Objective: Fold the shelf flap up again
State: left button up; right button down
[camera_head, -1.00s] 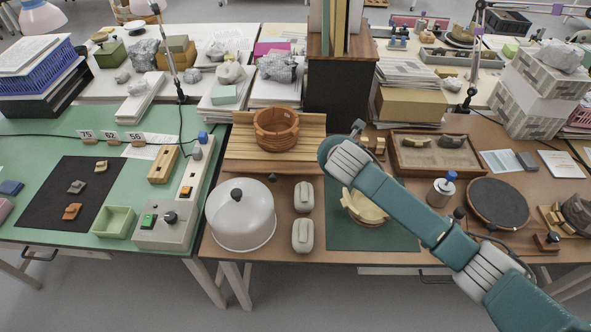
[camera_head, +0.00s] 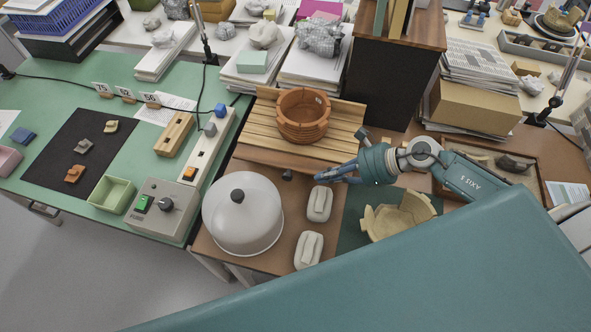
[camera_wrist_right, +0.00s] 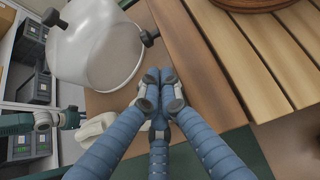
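The slatted wooden shelf (camera_head: 262,128) stands at the middle of the brown table and bears a round reddish-brown pot (camera_head: 302,115). A plain board, apparently the flap (camera_wrist_right: 190,62), runs along its front edge; its angle is hard to tell. A small dark knob (camera_head: 287,175) is at this front edge, and it also shows in the right wrist view (camera_wrist_right: 150,38). My right gripper (camera_head: 322,178) is just right of the knob, apart from it. Its blue fingers are drawn together with nothing visible between them. My left gripper is not in view.
A clear dome (camera_head: 243,215) with a black knob stands left of the gripper. Two pale blocks (camera_head: 319,204) lie close below it. A broken cream bowl (camera_head: 398,215) sits on a green mat under my right arm. A dark cabinet (camera_head: 385,80) stands behind.

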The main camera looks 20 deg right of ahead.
aim_at(290, 167)
jog(key=a, duration=0.1)
jog(key=w+a+f+p, duration=0.1)
jog(key=a+f, duration=0.1)
jog(key=shift+w+a, duration=0.2)
jog(key=shift+a, duration=0.15)
jog(key=p+x, duration=0.1)
jog(key=x, duration=0.3)
jog(key=shift+w+d+f, duration=0.15)
jog(key=shift+w+d, duration=0.05)
jog(key=shift+w+a+f, duration=0.15)
jog(key=shift+a+f, duration=0.2)
jog(key=shift+a, duration=0.05)
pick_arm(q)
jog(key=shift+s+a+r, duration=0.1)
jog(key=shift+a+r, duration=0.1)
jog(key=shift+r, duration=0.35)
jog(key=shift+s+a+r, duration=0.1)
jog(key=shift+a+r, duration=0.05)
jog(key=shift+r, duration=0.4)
pick_arm(e)
jog(key=shift+f, duration=0.1)
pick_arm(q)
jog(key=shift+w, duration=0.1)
